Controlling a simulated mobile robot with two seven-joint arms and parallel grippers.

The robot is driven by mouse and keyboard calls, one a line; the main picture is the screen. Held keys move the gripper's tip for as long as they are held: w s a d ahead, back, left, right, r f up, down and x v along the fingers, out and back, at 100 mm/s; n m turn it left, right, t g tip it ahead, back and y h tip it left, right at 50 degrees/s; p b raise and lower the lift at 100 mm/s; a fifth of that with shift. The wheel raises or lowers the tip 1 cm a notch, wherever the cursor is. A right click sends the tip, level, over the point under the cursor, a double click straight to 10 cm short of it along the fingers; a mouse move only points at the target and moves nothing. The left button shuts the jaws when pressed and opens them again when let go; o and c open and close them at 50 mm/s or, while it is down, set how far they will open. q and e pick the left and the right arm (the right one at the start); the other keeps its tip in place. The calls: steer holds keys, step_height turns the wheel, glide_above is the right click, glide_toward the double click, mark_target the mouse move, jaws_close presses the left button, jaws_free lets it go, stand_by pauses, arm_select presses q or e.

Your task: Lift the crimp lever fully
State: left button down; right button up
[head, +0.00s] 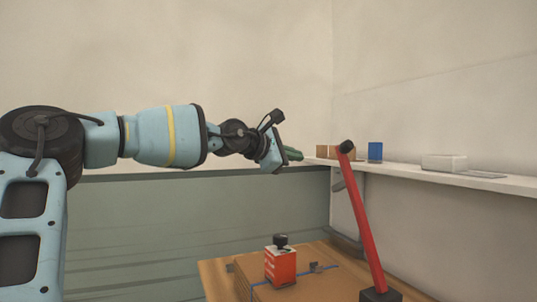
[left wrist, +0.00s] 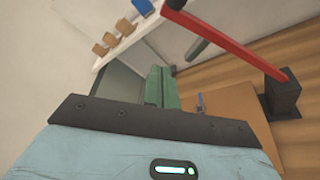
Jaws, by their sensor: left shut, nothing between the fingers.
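The crimp lever (head: 366,222) is a red bar with a black knob at its top end and a black block at its foot. It stands steeply up and leans a little left in the head view. In the left wrist view the lever (left wrist: 222,42) runs across the upper right, down to its black block. My left gripper (head: 293,153) has green fingers and is left of the knob in the head view, apart from it in the picture. In the left wrist view its fingers (left wrist: 162,88) are together and empty. My right gripper is not in view.
A wooden table (head: 214,278) carries a red box (head: 281,267) with a black knob on top, and a blue rod. A white wall shelf (head: 500,183) holds brown blocks, a blue block (head: 375,151) and a white box (head: 444,162).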

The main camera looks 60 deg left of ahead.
arm_select(q)
steer(key=b+v, duration=0.1)
steer(key=v, duration=0.7)
steer(key=shift+s+d, duration=0.15)
steer(key=shift+s, duration=0.15)
steer(key=shift+f, duration=0.15)
